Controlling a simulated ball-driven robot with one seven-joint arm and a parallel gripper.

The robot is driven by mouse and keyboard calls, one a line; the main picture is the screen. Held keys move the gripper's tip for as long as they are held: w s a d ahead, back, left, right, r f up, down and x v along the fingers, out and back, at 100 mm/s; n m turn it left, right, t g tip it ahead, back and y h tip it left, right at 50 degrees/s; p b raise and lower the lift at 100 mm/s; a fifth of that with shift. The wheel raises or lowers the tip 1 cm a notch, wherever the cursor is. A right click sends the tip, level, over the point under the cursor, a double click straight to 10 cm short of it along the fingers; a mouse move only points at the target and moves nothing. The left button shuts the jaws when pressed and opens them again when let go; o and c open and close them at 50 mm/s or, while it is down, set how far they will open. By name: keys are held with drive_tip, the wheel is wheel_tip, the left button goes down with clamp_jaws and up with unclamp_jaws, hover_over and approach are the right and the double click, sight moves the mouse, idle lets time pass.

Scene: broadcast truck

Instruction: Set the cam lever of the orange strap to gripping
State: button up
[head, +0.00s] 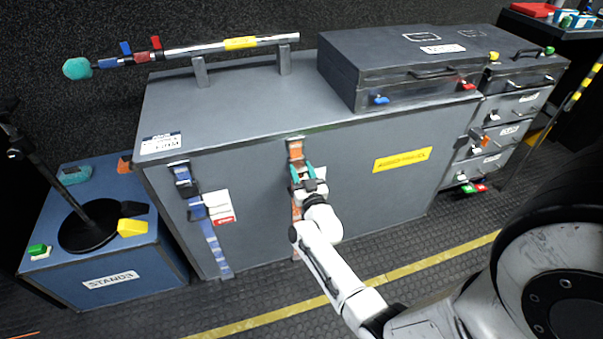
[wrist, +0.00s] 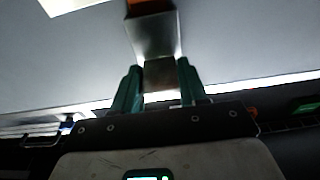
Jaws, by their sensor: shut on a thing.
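The orange strap (head: 295,150) hangs down the front of the large grey case, with its buckle partly behind my gripper. My gripper (head: 305,172) has teal fingers and is at the strap's buckle. In the wrist view, my gripper (wrist: 158,82) is shut on the metal cam lever (wrist: 153,38), which stands between the fingers. A bit of orange strap (wrist: 148,6) shows above the lever. The lever's exact angle is hard to tell.
A blue strap (head: 184,182) with its own buckle and a white-and-red tag (head: 220,207) hang to the left. The grey case (head: 390,195) has a yellow label (head: 402,160). A blue stands box (head: 150,255) is at the left. The floor in front is clear.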

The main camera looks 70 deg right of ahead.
drive_tip(key=o, duration=1.1)
drive_tip(key=shift+c, duration=0.2)
drive_tip(key=p+v, duration=0.2)
drive_tip(key=v, duration=0.9)
drive_tip(key=shift+w, duration=0.15)
drive_tip(key=w+a+r+n+g+y+p, duration=0.1)
drive_tip(key=w+a+n+y+p, duration=0.25)
drive_tip(key=a+y, duration=0.45)
drive_tip(key=w+a+r+n+g+y+p, duration=0.1)
drive_tip(key=w+a+r+n+y+p, duration=0.25)
drive_tip(key=a, duration=0.65)
drive_tip(key=s+a+r+n+g+y+p, duration=0.1)
drive_tip(key=s+a+r+g, duration=0.2)
drive_tip(key=s, duration=0.5)
drive_tip(key=s+a+r+n+g+y+p, duration=0.1)
drive_tip(key=s+a+r+g, duration=0.3)
drive_tip(key=s, duration=0.5)
drive_tip(key=a+g+y, duration=0.1)
drive_tip(key=a+g, duration=0.1)
drive_tip(key=g, duration=0.1)
drive_tip(key=shift+s+r+p, duration=0.2)
drive_tip(key=shift+p, duration=0.15)
